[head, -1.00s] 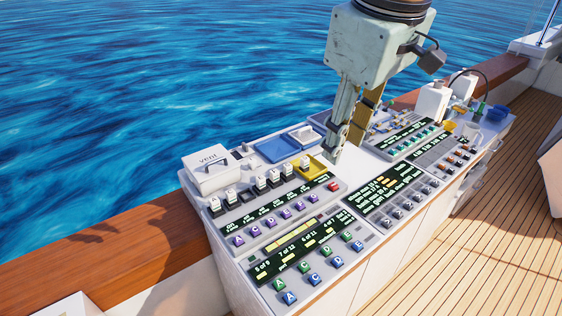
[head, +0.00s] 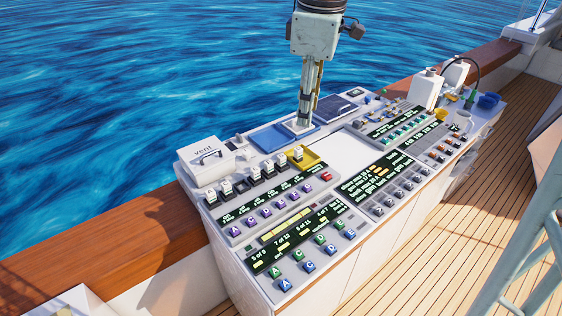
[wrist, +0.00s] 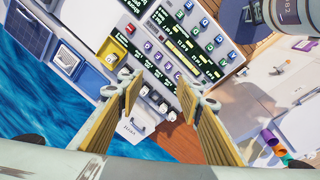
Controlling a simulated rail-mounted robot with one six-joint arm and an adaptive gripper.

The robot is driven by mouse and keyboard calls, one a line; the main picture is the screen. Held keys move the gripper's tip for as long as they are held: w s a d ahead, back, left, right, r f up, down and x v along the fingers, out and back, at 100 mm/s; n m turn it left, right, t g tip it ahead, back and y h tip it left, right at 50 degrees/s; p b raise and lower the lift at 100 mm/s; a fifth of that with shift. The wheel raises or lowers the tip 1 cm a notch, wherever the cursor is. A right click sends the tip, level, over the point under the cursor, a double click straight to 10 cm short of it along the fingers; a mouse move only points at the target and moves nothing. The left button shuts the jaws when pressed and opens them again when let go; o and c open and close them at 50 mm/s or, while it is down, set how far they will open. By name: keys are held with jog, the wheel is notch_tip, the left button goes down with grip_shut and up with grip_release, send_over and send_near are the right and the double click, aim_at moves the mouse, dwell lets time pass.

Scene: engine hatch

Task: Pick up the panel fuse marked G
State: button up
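Several white-topped panel fuses (head: 226,187) stand in a row along the back of the purple-button panel. Their letters are too small to read, so I cannot tell which one is G. One similar fuse (head: 298,153) is at the yellow tray (head: 312,163) at the row's right end. In the wrist view white fuse tops (wrist: 145,89) show between and beyond my fingers. My gripper (head: 304,124) is above the back of the console, behind the yellow tray and beside the blue tray (head: 270,138). In the wrist view my gripper (wrist: 160,93) has its fingers apart with nothing held between them.
A white box marked vent (head: 205,156) stands at the left end, behind the fuses. A dark panel (head: 336,107) lies behind my gripper. White bottles (head: 426,89) and a mug (head: 462,121) stand at the far right. Lettered buttons (head: 309,267) fill the front.

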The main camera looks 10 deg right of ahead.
jog(key=w+f+n+p, duration=0.1)
jog(key=w+f+n, duration=0.25)
jog(key=w, duration=0.25)
jog(key=w+f+n+p, duration=0.1)
jog(key=w+f+n, duration=0.1)
jog(key=w+f, duration=0.3)
jog(key=n+g+p, duration=0.2)
jog(key=n+p, duration=0.1)
jog(key=n, duration=0.2)
send_over(281, 156)
notch_tip(281, 156, down, 13)
jog(key=shift+w+d, duration=0.1)
jog(key=shift+f, duration=0.2)
jog(key=shift+f, duration=4.15)
jog(key=shift+f+p, duration=0.4)
jog(key=shift+f, duration=2.15)
jog(key=shift+c, duration=0.5)
